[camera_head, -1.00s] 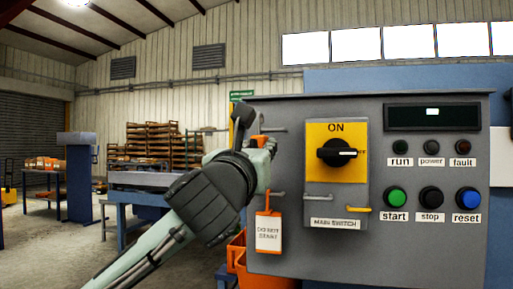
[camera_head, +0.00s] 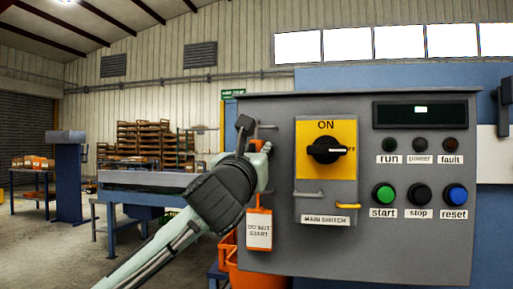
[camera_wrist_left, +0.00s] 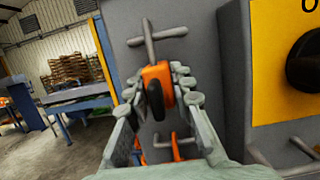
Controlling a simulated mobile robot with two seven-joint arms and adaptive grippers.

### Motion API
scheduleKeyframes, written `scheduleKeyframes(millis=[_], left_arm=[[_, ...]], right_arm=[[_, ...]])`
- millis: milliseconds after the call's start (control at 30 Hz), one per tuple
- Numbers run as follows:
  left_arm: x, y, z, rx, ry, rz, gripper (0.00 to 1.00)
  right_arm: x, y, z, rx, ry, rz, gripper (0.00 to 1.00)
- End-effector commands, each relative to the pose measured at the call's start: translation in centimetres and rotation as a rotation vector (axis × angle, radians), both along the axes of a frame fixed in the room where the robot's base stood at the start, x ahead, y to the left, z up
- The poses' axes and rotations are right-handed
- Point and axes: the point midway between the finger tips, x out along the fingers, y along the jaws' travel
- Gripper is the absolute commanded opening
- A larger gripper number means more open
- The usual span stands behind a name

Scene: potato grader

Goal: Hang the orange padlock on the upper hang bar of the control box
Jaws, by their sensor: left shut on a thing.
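The orange padlock (camera_wrist_left: 158,75) is between the fingers of my left gripper (camera_wrist_left: 158,92), which is shut on it; the left gripper also shows in the head view (camera_head: 262,148) by the left side of the control box (camera_head: 360,245). The padlock is upright with its grey shackle up. The shackle crosses the upper hang bar (camera_wrist_left: 172,34) in the left wrist view; I cannot tell whether it is around the bar or in front of it. The bar's end also shows in the head view (camera_head: 267,127). My right gripper is not in view.
An orange-topped DO NOT START tag (camera_head: 258,232) hangs below on the lower left bar (camera_head: 258,187). Orange crates (camera_head: 250,275) stand beneath the box.

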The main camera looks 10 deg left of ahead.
Motion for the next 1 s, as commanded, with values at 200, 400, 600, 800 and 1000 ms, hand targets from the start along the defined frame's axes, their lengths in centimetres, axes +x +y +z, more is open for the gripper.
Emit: scheduleKeyframes(millis=[200,400,600,800,1000], left_arm=[[0.0,0.0,-0.1,0.000,-0.002,0.000,0.00],[0.0,0.0,-0.1,0.000,-0.002,0.001,0.29],[0.0,0.0,-0.1,0.000,-0.001,0.001,0.46],[0.0,0.0,-0.2,0.000,0.001,0.001,0.46],[-1.6,0.0,-0.6,0.001,-0.001,-0.001,0.46]], right_arm=[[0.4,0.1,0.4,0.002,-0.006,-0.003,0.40],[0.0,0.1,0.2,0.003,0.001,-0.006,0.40],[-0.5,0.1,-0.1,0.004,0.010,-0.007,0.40],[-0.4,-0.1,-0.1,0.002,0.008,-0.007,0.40],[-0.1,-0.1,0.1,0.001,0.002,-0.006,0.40]])
